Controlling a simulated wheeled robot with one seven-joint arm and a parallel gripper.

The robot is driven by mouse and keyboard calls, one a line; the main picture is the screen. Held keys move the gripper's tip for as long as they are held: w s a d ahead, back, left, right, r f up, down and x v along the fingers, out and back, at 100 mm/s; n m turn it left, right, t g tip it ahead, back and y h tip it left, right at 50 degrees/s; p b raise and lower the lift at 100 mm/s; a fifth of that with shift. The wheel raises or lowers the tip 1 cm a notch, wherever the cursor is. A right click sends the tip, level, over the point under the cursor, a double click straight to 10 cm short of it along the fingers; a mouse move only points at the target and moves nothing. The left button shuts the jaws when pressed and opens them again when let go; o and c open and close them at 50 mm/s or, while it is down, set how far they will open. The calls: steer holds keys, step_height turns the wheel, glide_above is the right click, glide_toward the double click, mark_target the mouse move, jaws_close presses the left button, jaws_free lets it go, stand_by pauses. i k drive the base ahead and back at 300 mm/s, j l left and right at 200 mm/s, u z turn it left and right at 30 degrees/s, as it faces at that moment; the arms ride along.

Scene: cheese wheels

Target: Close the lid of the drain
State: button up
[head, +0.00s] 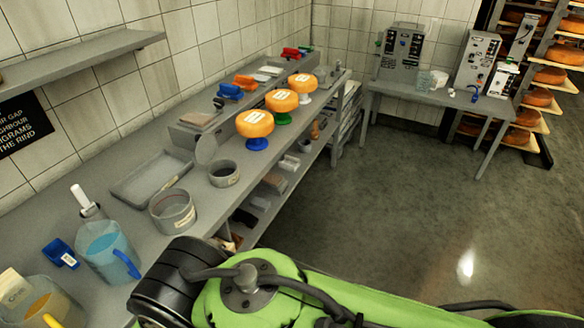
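I cannot make out a drain or its lid in the head view. The visible floor (400,200) is dark, smooth and wet-looking, with a bright glare patch near the lower right. My green arm crosses the bottom of the view and hides part of the floor and the counter front. My gripper is not in view, so its state does not show.
A long grey counter (125,225) along the left wall holds jugs, bowls, a tray (152,183) and three orange cheese wheels on stands. A table (437,102) with machines stands at the back, beside cheese racks (545,98). The floor between is open.

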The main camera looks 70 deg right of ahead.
mark_target(206, 146)
steer(key=z, duration=1.7)
